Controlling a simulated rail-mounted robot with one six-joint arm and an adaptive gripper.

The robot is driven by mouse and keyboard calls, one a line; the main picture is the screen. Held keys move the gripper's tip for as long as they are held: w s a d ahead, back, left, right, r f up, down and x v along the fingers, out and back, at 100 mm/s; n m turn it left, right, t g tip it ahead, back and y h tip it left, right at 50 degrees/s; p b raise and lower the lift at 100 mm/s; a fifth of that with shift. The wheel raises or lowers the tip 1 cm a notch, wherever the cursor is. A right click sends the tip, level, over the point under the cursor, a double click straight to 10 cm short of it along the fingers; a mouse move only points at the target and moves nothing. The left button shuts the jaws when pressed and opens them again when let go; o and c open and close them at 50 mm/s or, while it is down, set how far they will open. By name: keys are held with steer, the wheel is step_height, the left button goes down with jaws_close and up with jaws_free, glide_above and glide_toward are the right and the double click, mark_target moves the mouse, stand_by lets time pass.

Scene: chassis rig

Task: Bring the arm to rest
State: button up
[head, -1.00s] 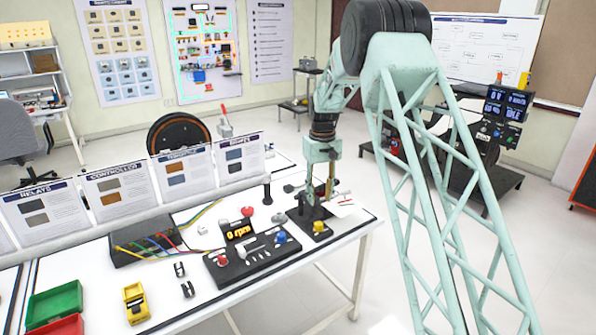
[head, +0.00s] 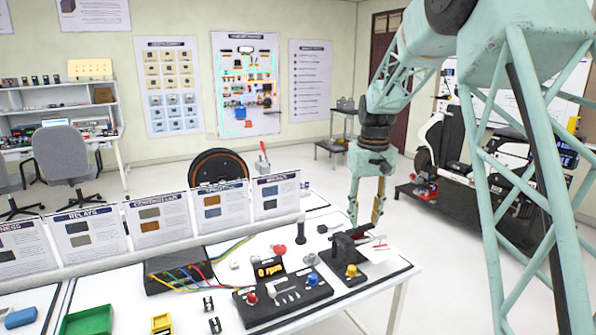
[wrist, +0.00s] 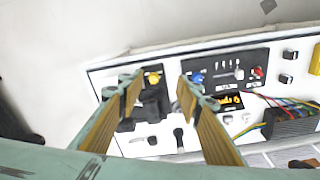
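My gripper (head: 365,218) hangs fingers down from my pale green arm, over or just beyond the right end of the white bench (head: 392,285). In the wrist view my gripper (wrist: 158,88) has its two ochre-padded fingers wide apart, with nothing held between them. Below and beyond the fingers is a black fixture with a yellow knob (head: 351,270), which also shows in the wrist view (wrist: 153,78). The fingers appear clear of it, though the exact height gap cannot be told.
A black control panel (head: 283,298) with an orange display stands on the bench, beside a dark box (head: 175,278) with coloured wires. Upright label cards (head: 158,222) line the bench. A scooter (head: 470,150) stands on a dark platform at right. Open floor lies between.

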steer(key=s+r+t, duration=0.1)
steer(key=s+r, duration=0.8)
steer(key=s, duration=0.5)
steer(key=s+r+t, duration=0.1)
steer(key=s+r, duration=0.7)
steer(key=s, duration=0.7)
steer(key=s+f+m+t, duration=0.1)
steer(key=s+f, duration=0.2)
steer(key=s, duration=2.5)
steer(key=shift+s+m, duration=0.2)
steer(key=shift+m, duration=0.2)
steer(key=shift+w+r, duration=0.1)
steer(key=shift+w, duration=0.05)
